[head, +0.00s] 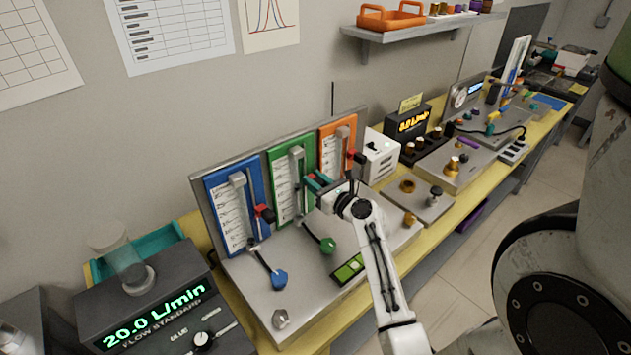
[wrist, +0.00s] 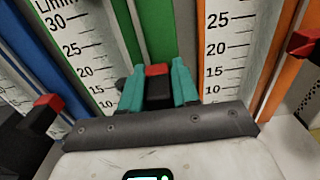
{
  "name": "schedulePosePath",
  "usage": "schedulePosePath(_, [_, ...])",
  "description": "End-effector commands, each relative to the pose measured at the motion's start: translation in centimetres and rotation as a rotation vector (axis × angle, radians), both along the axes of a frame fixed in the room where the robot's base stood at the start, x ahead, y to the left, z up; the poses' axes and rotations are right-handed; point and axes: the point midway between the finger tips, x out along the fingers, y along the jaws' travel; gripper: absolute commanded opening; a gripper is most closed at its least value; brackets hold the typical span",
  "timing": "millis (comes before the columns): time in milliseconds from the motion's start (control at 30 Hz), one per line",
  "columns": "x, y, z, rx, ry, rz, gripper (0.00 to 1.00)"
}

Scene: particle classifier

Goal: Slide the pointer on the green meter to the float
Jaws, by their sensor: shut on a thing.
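The green meter (head: 281,190) stands on the panel between the blue and orange meters. It has a white scale (wrist: 82,45) and a vertical tube (head: 299,182). My gripper (head: 313,180) is at its right side, with teal fingers. In the wrist view, the fingers (wrist: 158,88) are shut on the green meter's pointer (wrist: 157,71), a dark block with a red top. I cannot make out the float inside the tube.
The blue meter (head: 218,197) with its red pointer (head: 264,213) is to the left. The orange meter (head: 329,148) and its red pointer (head: 357,156) are close on the right. A green knob (head: 327,245) and a blue knob (head: 279,279) stand on the base in front.

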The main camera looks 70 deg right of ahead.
Motion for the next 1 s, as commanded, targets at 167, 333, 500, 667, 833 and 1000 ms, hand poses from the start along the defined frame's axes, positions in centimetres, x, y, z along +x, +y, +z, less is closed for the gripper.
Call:
schedulePosePath(167, [0.0, 0.0, -0.1, 0.0, 0.0, -0.001, 0.0])
schedulePosePath(333, [0.0, 0.0, -0.1, 0.0, 0.0, -0.001, 0.36])
schedulePosePath(500, [-0.2, 0.1, -0.1, 0.001, 0.001, -0.001, 0.36])
schedulePosePath(667, [-1.6, 1.0, -0.3, 0.002, 0.003, -0.001, 0.36])
schedulePosePath(833, [-4.4, 2.7, -0.4, 0.001, 0.002, -0.001, 0.36])
schedulePosePath(1000, [-7.0, 4.3, -0.4, 0.0, 0.002, -0.002, 0.36])
